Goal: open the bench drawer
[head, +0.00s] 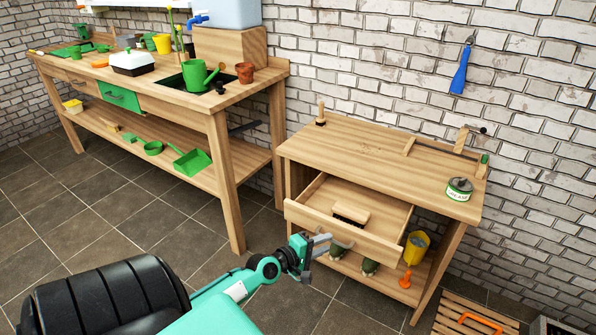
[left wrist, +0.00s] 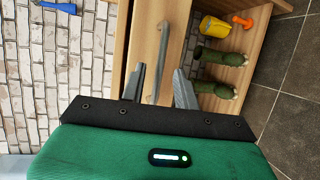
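The bench drawer (head: 330,224) is a pale wooden drawer under the top of the smaller bench. It stands pulled out, with its inside and a wooden brush (head: 351,211) showing. My left gripper (head: 318,244) is at the front of this drawer, near its left half. In the left wrist view the grey bar handle (left wrist: 163,50) runs up the drawer front (left wrist: 143,45). The two fingers of my left gripper (left wrist: 158,86) are spread, one on each side of the handle, with gaps showing. My right gripper is in neither view.
The smaller bench (head: 375,158) carries a green-labelled can (head: 459,189). Its lower shelf holds a yellow pot (head: 415,246), an orange tool (head: 405,279) and dark green boots (head: 370,266). A longer bench (head: 160,98) stands at left. Tiled floor is clear between them.

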